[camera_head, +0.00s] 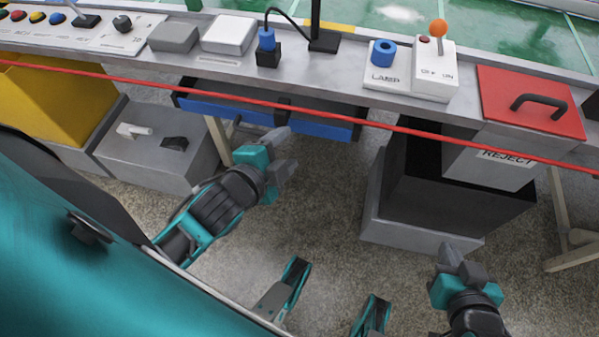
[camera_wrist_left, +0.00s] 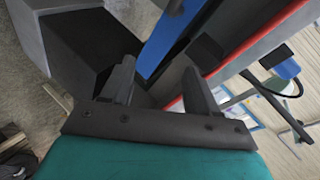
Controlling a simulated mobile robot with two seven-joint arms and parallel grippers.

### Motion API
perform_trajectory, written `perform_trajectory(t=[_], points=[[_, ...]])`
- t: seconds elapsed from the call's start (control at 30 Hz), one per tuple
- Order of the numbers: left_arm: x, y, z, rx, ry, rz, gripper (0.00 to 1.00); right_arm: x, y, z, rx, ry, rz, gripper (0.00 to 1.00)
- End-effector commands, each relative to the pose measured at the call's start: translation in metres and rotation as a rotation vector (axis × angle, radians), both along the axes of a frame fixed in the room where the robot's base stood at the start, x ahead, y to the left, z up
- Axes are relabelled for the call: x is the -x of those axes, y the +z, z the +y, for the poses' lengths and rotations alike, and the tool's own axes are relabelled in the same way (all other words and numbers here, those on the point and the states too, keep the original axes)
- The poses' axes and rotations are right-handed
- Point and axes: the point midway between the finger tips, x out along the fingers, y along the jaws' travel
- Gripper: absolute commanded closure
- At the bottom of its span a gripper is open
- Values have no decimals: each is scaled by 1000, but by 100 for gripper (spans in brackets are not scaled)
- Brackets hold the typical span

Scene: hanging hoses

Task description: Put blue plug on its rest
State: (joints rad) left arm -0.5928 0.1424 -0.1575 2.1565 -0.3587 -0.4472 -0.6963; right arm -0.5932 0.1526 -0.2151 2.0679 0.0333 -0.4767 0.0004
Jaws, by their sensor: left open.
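The blue plug (camera_head: 267,38) stands upright at a small black block (camera_head: 268,56) near the bench's front edge; a black cable runs from its top to a black post. I cannot tell how deep it sits in the block.
A red rail (camera_head: 330,117) runs along the bench front, between my grippers and the bench top. A blue-fronted drawer (camera_head: 250,114) hangs under the bench. A white switch box (camera_head: 435,72) with an orange-knobbed lever and a red lid (camera_head: 528,100) stand right.

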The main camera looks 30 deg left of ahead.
Motion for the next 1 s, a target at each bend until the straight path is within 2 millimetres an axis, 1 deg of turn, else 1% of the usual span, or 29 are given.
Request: perform_trajectory(t=[0.03,0.1,0.2,0.33,0.4,0.5,0.7,0.77,0.87,0.97,1.0], points=[[5,-12,-9,177,47,45,40,0,0,0,-2,-1,0,100],[11,-25,-22,411,118,106,40,0,0,1,-3,-2,0,100],[18,-39,-36,679,216,190,40,0,0,1,-3,-2,0,100],[25,-49,-47,892,305,262,40,0,0,1,-4,-3,0,100],[27,-51,-50,950,329,282,40,0,0,1,-5,-3,-1,100],[28,-52,-52,977,342,291,40,0,0,1,-5,-3,-1,100],[28,-52,-52,975,342,290,40,-1,1,1,-4,-2,-1,100],[28,-50,-51,974,342,289,40,-1,3,1,-4,-2,-1,100],[29,-37,-50,970,346,287,40,0,18,0,-2,-3,-1,100],[31,-16,-46,964,352,284,40,-1,43,-2,3,-6,-11,100],[32,-7,-44,961,356,283,40,-1,53,-4,7,-9,-13,100]])
